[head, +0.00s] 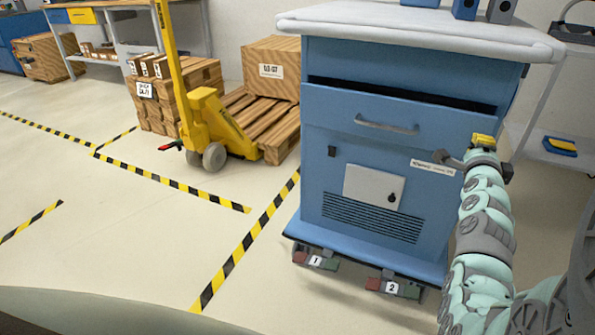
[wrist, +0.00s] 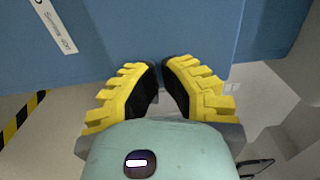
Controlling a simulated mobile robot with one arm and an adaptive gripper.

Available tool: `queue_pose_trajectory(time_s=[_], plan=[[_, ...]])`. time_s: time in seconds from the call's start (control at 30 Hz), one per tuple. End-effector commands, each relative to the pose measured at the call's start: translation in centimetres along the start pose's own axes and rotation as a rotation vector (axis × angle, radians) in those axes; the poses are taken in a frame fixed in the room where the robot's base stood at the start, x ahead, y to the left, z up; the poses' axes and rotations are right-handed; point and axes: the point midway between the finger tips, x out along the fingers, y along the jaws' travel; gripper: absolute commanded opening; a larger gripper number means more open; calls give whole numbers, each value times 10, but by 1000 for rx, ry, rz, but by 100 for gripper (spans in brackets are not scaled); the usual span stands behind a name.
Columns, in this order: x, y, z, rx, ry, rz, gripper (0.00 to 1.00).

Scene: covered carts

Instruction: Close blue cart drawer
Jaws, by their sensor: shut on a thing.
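The blue cart (head: 340,235) stands at the centre right of the head view. Its drawer (head: 350,105) is partly pulled out, with a dark gap above its front panel. The drawer has a grey bar handle (head: 386,126) near its middle. My gripper (head: 482,143) is at the right end of the drawer front, away from the handle. In the wrist view its two yellow and black fingers (wrist: 160,80) come close together at the blue surface (wrist: 110,45). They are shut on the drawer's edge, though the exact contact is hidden.
A yellow pallet jack (head: 205,120) and a pallet with boxes (head: 270,68) stand left of the cart. Objects stand on the cart's pale top (head: 400,28). A shelf rack (head: 550,115) is close on the right. Striped floor tape and open floor lie to the front left.

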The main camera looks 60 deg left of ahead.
Motion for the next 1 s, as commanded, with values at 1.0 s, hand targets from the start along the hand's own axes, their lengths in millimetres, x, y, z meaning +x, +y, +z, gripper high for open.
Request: queue_pose_trajectory(time_s=[1.0], plan=[[53, 3, 0, -2, 0, 7, 0]])
